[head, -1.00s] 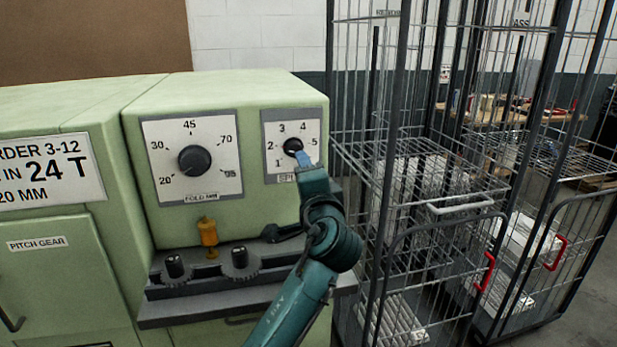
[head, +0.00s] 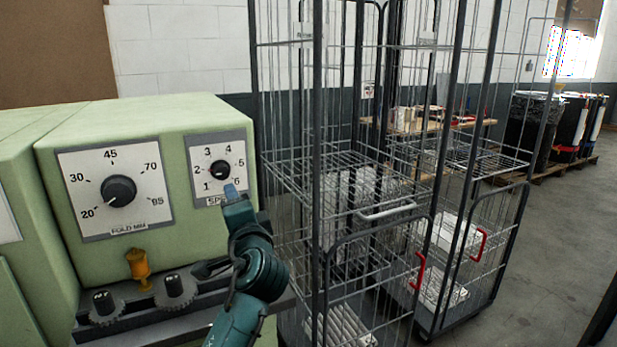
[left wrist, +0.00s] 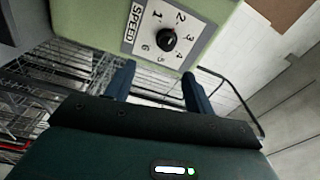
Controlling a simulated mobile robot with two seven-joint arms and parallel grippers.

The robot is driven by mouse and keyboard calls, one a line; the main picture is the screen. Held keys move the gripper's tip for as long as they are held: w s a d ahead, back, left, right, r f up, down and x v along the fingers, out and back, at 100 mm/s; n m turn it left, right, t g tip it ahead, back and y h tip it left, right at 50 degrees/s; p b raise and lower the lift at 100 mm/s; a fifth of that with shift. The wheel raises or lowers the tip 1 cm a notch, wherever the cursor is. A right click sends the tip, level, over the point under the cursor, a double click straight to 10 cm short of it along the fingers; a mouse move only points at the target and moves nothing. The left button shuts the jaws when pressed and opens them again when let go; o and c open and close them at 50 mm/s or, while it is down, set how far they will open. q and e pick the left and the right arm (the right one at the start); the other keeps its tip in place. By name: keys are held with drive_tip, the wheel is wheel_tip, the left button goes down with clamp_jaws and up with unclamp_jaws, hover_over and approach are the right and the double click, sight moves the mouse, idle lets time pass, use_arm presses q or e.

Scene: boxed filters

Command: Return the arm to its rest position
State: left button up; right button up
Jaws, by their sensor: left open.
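My left gripper (head: 231,190) is in front of the green machine, just below the small speed knob (head: 221,170). In the left wrist view the gripper (left wrist: 158,80) is open, with nothing between its two blue fingers. The speed knob (left wrist: 167,40) shows there beyond the fingertips, on its white numbered plate, apart from them. My left arm (head: 250,270) reaches up from the bottom of the head view. My right gripper is not in view.
The green machine (head: 150,115) carries a larger fold knob (head: 119,191), its pointer near 20. A yellow fitting (head: 138,265) and black knobs sit on the ledge below. Wire cage trolleys (head: 375,210) stand close right of my arm. Floor (head: 560,240) is clear farther right.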

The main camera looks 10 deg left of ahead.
use_arm(q)
drive_tip(key=s+d+f+g+h, duration=0.1)
drive_tip(key=s+f+h, duration=0.15)
drive_tip(key=f, duration=0.55)
drive_tip(key=s+d+f+h, duration=0.1)
drive_tip(key=s+f+h, duration=0.15)
drive_tip(key=f, duration=0.55)
drive_tip(key=s+d+f+n+g+h, duration=0.3)
drive_tip(key=s+f+h, duration=0.2)
drive_tip(key=s+f, duration=0.9)
wheel_tip(320, 180, down, 2)
drive_tip(key=shift+s+d+f, duration=0.1)
drive_tip(key=shift+s+d, duration=0.05)
drive_tip(key=shift+s, duration=0.15)
drive_tip(key=s+f+n, duration=0.1)
drive_tip(key=s, duration=0.2)
drive_tip(key=s+f+n+g+h, duration=0.1)
drive_tip(key=s, duration=0.3)
drive_tip(key=s+d+f+n+h, duration=0.1)
drive_tip(key=s+n, duration=0.1)
drive_tip(key=s, duration=0.1)
drive_tip(key=shift+s+f, duration=0.2)
drive_tip(key=shift+f, duration=0.1)
